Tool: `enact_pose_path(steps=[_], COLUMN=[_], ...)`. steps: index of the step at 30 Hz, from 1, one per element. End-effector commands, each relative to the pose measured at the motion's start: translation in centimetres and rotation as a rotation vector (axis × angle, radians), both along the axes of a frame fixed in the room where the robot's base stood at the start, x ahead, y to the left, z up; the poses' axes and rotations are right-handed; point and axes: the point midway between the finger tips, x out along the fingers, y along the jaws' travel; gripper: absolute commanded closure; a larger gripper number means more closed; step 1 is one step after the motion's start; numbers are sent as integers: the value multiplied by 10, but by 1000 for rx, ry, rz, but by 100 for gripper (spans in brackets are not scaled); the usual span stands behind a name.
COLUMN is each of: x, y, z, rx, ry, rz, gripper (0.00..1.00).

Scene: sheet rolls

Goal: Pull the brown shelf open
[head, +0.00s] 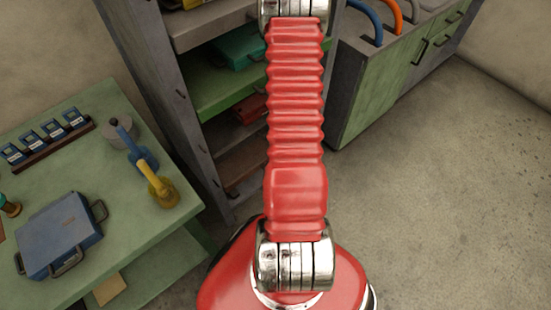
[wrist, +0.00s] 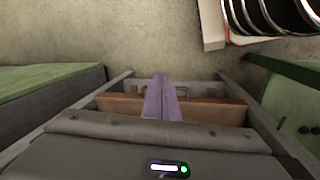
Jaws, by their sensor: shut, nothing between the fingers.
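The brown shelf (head: 240,162) sits low in a tall grey cabinet (head: 160,90) in the head view, partly hidden by my red arm. In the wrist view a brown board (wrist: 216,110), seemingly the same shelf, lies between the cabinet's grey side walls. A small handle shows near its middle, partly hidden. My gripper (wrist: 160,82) shows there as purple fingers, shut and empty, in front of the board's middle. I cannot tell whether they touch the handle. The head view does not show my gripper.
A green shelf (head: 215,93) holding a green case (head: 238,48) is higher in the cabinet. A green table (head: 150,235) with a blue case (head: 62,235) stands left. A green cupboard (head: 385,85) stands right. The floor at right is clear.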

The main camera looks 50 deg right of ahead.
Motion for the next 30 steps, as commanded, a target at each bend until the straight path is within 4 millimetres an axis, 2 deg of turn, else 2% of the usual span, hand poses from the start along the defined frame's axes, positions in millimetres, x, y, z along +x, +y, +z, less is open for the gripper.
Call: enact_pose_path(steps=[1, 7, 11, 13, 18, 21, 30], x=[-4, -3, 9, 22, 56, 68, 72], y=[-3, -15, -18, -22, -23, -23, -22], z=[-17, -72, -101, -112, -116, -112, -110], rx=[9, 29, 46, 39, 44, 46, 47], ry=[-9, -92, -176, -237, -369, -413, -430], rz=[5, 55, 100, 133, 194, 206, 204], gripper=[100, 100, 100, 100, 100, 100, 100])
